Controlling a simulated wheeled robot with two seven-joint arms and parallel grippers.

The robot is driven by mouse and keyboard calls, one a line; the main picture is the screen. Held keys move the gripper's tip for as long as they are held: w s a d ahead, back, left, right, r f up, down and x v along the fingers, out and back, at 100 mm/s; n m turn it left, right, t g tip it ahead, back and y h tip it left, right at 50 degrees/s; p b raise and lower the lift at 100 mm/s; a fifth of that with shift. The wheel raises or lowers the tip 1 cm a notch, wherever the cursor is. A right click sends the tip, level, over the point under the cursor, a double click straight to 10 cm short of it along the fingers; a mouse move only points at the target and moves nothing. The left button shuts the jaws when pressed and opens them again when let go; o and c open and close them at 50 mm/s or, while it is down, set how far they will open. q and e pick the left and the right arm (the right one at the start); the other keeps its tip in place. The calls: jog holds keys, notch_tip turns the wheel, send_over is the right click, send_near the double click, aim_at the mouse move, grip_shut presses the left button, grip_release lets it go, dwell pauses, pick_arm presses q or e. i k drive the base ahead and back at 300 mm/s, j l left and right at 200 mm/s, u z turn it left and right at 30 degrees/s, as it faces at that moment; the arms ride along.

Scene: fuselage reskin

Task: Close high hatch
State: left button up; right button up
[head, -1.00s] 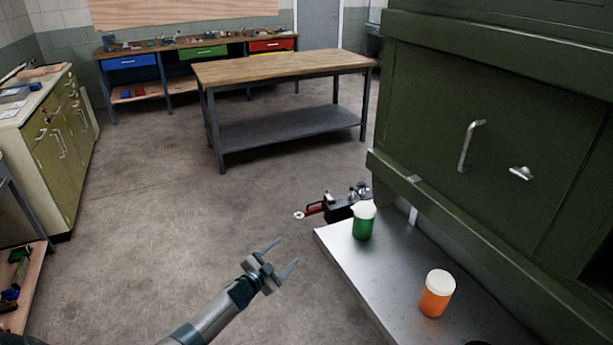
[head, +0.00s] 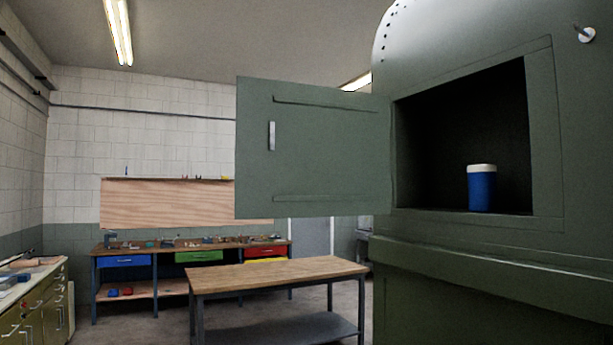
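The high hatch door (head: 330,155) is a flat green panel standing wide open, swung out to the left of its opening. It carries a small pale vertical handle (head: 271,136) near its free left edge. The dark hatch opening (head: 445,130) is in the green fuselage (head: 590,130) at the right. A blue can with a white lid (head: 482,188) stands upright inside the opening, on its floor near the right side. Neither of my grippers shows in the head view now.
A wooden-topped workbench (head: 280,272) stands below and behind the open door. A long bench with coloured drawers (head: 122,261) is along the back wall. A latch knob (head: 585,34) sticks out at the upper right. A green ledge (head: 500,272) juts out below the opening.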

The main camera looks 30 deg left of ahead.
aim_at(331, 157)
jog(key=z, duration=0.3)
jog(key=i+j+z, duration=0.1)
jog(key=j+z, duration=0.65)
jog(key=z, duration=0.15)
jog(key=j+z, duration=0.15)
jog(key=j, duration=0.5)
jog(key=j+z, duration=0.2)
jog(key=j, duration=0.5)
jog(key=k+j+z, duration=0.15)
jog(key=j, duration=0.9)
jog(key=k+j, duration=0.15)
jog(key=j, duration=0.7)
jog(key=k, duration=0.05)
